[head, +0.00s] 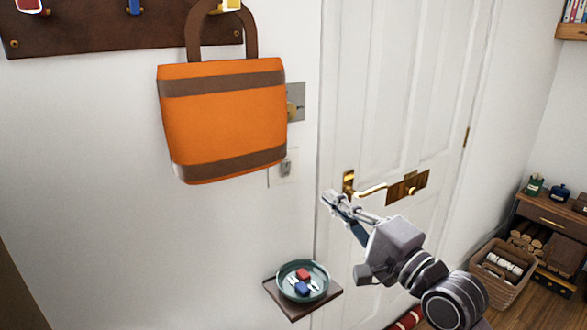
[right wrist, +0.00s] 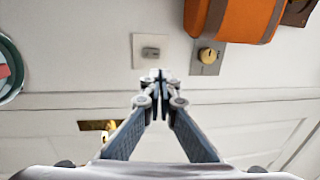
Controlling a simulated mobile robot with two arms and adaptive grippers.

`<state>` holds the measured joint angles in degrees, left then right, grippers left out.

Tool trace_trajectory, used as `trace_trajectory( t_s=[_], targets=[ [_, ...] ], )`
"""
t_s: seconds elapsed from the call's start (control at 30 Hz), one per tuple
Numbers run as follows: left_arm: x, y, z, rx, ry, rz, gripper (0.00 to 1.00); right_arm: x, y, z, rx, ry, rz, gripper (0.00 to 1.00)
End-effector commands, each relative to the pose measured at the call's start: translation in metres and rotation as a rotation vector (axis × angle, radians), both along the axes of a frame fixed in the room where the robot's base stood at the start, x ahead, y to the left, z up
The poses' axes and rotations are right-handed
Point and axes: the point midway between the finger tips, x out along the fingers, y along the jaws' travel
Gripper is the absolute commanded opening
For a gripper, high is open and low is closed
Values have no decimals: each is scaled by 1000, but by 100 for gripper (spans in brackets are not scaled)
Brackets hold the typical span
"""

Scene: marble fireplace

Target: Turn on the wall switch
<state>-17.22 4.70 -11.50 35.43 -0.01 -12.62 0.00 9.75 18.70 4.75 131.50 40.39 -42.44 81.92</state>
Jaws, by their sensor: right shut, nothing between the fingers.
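A white wall plate with a small grey switch (head: 285,168) is on the wall left of the door, partly covered by the hanging orange bag in the head view. In the right wrist view the switch (right wrist: 151,53) shows whole, just beyond my fingertips. A grey metal plate with a brass knob (head: 293,109) is above it, also partly behind the bag; the knob (right wrist: 207,55) is clear in the wrist view. My right gripper (head: 329,198) is shut and empty, right of and below the switch, apart from it. My left gripper is out of view.
The orange bag (head: 225,115) hangs from a dark hook rack (head: 100,30). A white door (head: 390,80) with a brass handle (head: 370,190) is right beside my gripper. Below, a small shelf (head: 328,297) bears a dish (head: 318,271) with red and blue items. A basket (head: 506,283) stands right.

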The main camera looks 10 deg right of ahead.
Motion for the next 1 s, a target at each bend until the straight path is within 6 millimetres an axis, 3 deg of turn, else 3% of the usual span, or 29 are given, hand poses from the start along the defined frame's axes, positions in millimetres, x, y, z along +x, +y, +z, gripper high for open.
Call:
trace_trajectory(
  t_s=[0.17,0.7,1.0],
  targets=[
    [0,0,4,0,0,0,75,13,5,4,1,-1,-1,0],
    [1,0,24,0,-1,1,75,108,44,18,-1,1,0,0],
    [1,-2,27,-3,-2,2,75,127,53,19,-1,0,1,0]
  ],
)
